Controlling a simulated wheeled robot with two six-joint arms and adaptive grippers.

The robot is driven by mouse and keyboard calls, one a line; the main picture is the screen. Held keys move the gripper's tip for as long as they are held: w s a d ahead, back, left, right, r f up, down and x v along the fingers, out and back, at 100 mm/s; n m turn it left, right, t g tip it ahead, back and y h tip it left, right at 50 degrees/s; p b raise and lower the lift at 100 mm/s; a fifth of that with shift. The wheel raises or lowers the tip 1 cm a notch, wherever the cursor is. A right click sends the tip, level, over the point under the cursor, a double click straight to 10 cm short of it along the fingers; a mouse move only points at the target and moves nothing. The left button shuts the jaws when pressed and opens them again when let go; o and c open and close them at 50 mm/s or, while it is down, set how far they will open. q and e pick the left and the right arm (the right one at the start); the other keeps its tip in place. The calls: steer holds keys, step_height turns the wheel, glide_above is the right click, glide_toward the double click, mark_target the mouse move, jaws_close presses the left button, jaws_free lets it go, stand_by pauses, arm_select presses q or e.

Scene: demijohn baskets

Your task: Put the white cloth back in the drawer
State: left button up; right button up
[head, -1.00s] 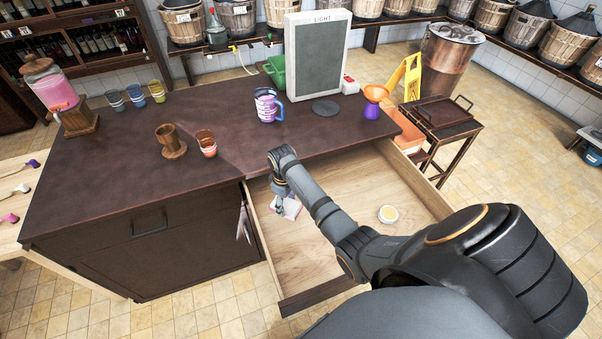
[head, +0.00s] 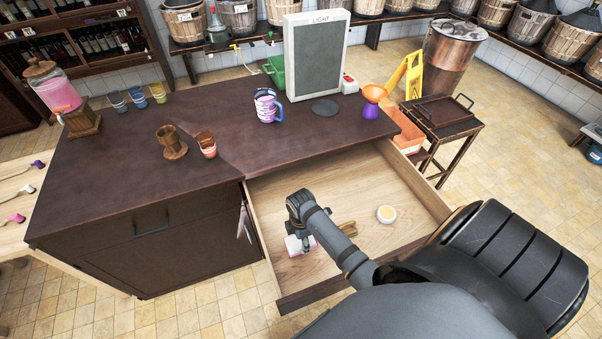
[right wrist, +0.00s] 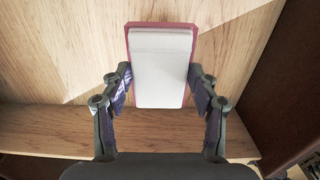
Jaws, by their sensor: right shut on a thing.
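My right gripper (right wrist: 160,88) is shut on a flat white pad with a pink edge (right wrist: 160,70); its fingers press on both long sides. I cannot tell whether it is a folded cloth. In the head view the pad (head: 293,246) shows beside my right gripper (head: 305,236), inside the open drawer (head: 285,195), towards its front left. I cannot tell if it touches the drawer floor. A pale, narrow thing that looks like cloth (head: 243,222) hangs at the cabinet's side, left of the drawer. My left gripper is not in view.
The drawer's back is bare. On the counter (head: 130,180) stand a striped mug (head: 267,106), cups, a dispenser (head: 60,95) and a sign (head: 318,60).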

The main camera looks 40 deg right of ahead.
mark_target(301, 244)
step_height(301, 244, down, 4)
steer(key=shift+r, duration=0.1)
steer(key=shift+f, duration=0.25)
steer(key=o, duration=1.4)
step_height(301, 244, up, 12)
steer(key=shift+r, duration=0.15)
